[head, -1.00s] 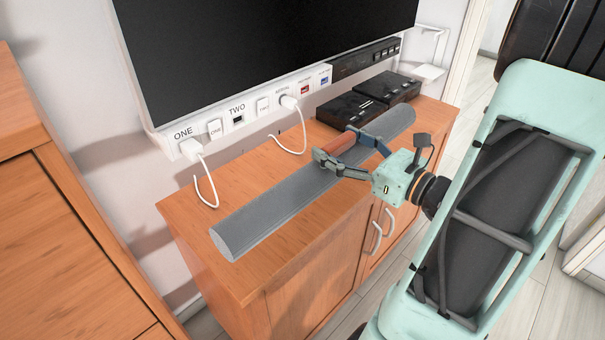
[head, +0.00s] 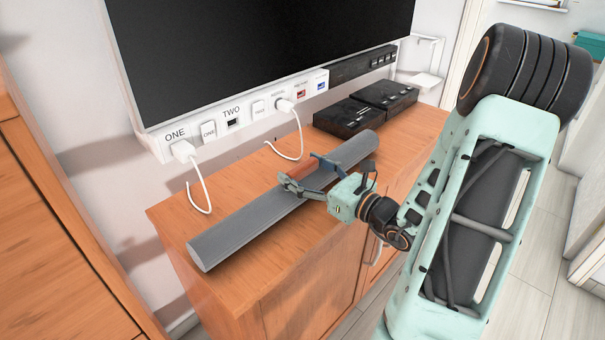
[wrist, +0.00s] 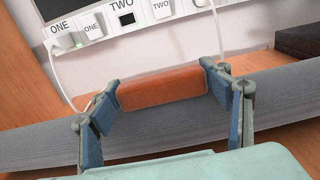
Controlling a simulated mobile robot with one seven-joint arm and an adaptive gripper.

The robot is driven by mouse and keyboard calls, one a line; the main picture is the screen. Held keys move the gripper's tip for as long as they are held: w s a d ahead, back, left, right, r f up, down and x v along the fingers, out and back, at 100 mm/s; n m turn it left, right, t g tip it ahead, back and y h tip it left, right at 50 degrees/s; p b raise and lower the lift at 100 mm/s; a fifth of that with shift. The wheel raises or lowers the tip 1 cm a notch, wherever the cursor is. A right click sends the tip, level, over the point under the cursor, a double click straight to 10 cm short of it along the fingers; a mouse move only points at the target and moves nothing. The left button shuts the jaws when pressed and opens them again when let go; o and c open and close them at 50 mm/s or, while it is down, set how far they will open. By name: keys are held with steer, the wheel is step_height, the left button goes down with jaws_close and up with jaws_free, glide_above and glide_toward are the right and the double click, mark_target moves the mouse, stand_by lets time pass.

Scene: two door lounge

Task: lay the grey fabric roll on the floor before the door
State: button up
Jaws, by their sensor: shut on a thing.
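The grey fabric roll (head: 245,222) is a long grey bar with a reddish-brown grip piece at its middle. It lies slantwise over the wooden cabinet top, its near end close to the cabinet's left edge. I cannot tell whether it rests on the top or hangs just above it. My gripper (head: 304,176) is shut on the roll at the brown piece. In the wrist view the fingers (wrist: 163,95) stand at both ends of the brown piece, with the grey roll (wrist: 40,145) running out to both sides.
The wooden cabinet (head: 285,285) stands under a wall screen (head: 260,50). Black boxes (head: 350,114) sit at its back right. White cables (head: 198,190) hang from the labelled socket strip behind the roll. Pale floor (head: 530,240) shows at right.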

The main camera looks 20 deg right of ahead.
steer(key=shift+r, duration=0.15)
steer(key=shift+f, duration=0.2)
steer(key=o, duration=2.1)
steer(key=shift+r, duration=0.15)
